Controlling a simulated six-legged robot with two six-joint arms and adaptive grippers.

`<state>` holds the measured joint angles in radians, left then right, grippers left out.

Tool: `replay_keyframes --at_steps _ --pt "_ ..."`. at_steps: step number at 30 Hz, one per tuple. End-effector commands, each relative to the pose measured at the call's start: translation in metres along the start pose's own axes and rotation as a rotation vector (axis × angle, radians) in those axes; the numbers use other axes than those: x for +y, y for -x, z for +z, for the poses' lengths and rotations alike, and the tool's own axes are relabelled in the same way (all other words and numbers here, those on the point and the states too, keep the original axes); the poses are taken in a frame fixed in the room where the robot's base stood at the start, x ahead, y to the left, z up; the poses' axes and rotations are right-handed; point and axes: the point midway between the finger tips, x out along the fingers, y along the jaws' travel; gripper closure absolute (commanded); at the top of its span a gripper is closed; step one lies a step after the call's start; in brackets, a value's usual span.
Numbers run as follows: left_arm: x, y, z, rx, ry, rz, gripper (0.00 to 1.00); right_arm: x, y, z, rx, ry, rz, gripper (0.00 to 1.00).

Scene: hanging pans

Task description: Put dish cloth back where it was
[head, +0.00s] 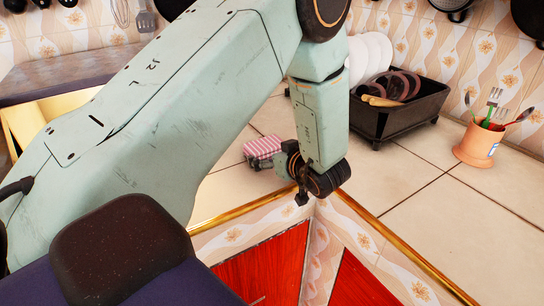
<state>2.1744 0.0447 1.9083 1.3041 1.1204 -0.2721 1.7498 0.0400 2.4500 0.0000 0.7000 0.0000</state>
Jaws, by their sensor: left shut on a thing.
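The dish cloth (262,147) is pink-and-white checked and sits at the tiled counter's inner corner, near the gold edge trim. My left arm comes in from the left and bends down over the counter. My left gripper (264,162) is shut on the cloth at its near side. The wrist and fingers hide part of the cloth's right side. I cannot tell whether the cloth touches the counter. My right gripper is not in view.
An orange utensil pot (479,145) stands further right. Pans hang on the back wall. The tiled counter (420,225) at front right is clear.

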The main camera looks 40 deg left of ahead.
Motion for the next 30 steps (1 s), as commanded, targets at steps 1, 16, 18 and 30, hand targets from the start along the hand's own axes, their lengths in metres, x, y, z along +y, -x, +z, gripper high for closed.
replay_keyframes --at_steps 1,16,18,30 --pt "0.0007 -0.0008 0.0015 0.002 0.001 0.001 0.32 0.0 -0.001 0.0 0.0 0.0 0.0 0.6" --pt "0.0007 -0.0018 0.0038 0.001 0.001 0.002 0.0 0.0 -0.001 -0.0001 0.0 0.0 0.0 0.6" --pt "0.0006 -0.0017 0.0038 0.001 0.001 0.001 0.0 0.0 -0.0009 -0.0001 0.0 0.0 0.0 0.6" --pt "0.0005 0.0001 -0.0009 0.001 0.001 0.001 0.0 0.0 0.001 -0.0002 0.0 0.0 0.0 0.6"
